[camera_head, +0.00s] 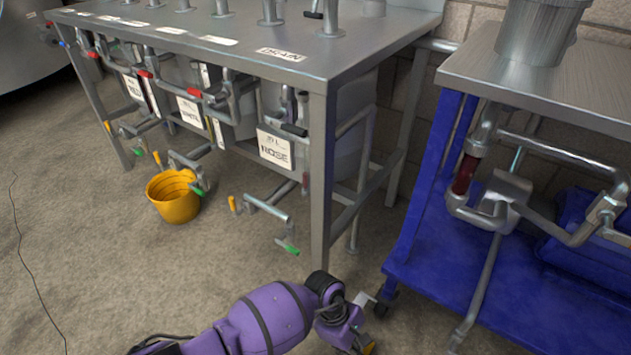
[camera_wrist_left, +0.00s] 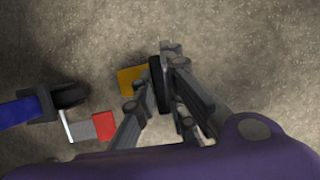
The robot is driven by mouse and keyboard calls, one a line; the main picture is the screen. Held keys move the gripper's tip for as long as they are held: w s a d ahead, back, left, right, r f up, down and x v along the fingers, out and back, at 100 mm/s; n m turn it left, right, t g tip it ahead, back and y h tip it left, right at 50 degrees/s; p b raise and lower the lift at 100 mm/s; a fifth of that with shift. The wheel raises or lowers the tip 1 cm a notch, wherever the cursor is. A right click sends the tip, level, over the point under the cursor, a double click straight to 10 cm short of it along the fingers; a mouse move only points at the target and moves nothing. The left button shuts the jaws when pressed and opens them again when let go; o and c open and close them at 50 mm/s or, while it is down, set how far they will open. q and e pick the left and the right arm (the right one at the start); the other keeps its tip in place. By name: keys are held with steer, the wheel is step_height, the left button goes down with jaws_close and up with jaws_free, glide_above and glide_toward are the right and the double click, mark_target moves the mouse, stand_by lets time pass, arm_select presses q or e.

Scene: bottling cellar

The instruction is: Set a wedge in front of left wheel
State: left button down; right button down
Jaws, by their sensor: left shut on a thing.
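My left gripper (camera_head: 364,341) comes in from the bottom, low over the floor near the blue cart's front left corner. In the left wrist view the gripper (camera_wrist_left: 160,84) is shut on a yellow wedge (camera_wrist_left: 132,80), which sticks out to the left of the fingers. A bit of the wedge (camera_head: 369,347) shows in the head view at the bottom edge. The cart's left wheel (camera_head: 382,305) is a dark caster; it also shows in the wrist view (camera_wrist_left: 70,95), left of the wedge with a gap between them. My right gripper is not in view.
The blue cart (camera_head: 425,283) stands at right. A pale lever with a grey and red end (camera_wrist_left: 104,126) sits by its wheel. A steel table (camera_head: 345,48) with taps and valves stands behind, its front leg (camera_head: 320,190) near my arm.

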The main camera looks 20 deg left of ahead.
arm_select(q)
steer(key=w+b, duration=0.1)
steer(key=w, duration=0.1)
steer(key=w+d+b, duration=0.1)
steer(key=w+b, duration=0.1)
steer(key=shift+d+f, duration=0.15)
steer(key=shift+f, duration=0.05)
steer(key=shift+w+d+b, duration=0.15)
steer(key=shift+w+d, duration=0.1)
steer(key=shift+w, duration=0.45)
steer(key=shift+w+d+b, duration=0.1)
steer(key=shift+w+d, duration=0.1)
steer(key=shift+w, duration=0.45)
steer(key=shift+w+d+b, duration=0.15)
steer(key=shift+w+d, duration=0.1)
steer(key=shift+w, duration=0.45)
steer(key=c, duration=1.7)
jaws_free()
steer(key=v, duration=1.2)
steer(key=shift+s, duration=0.1)
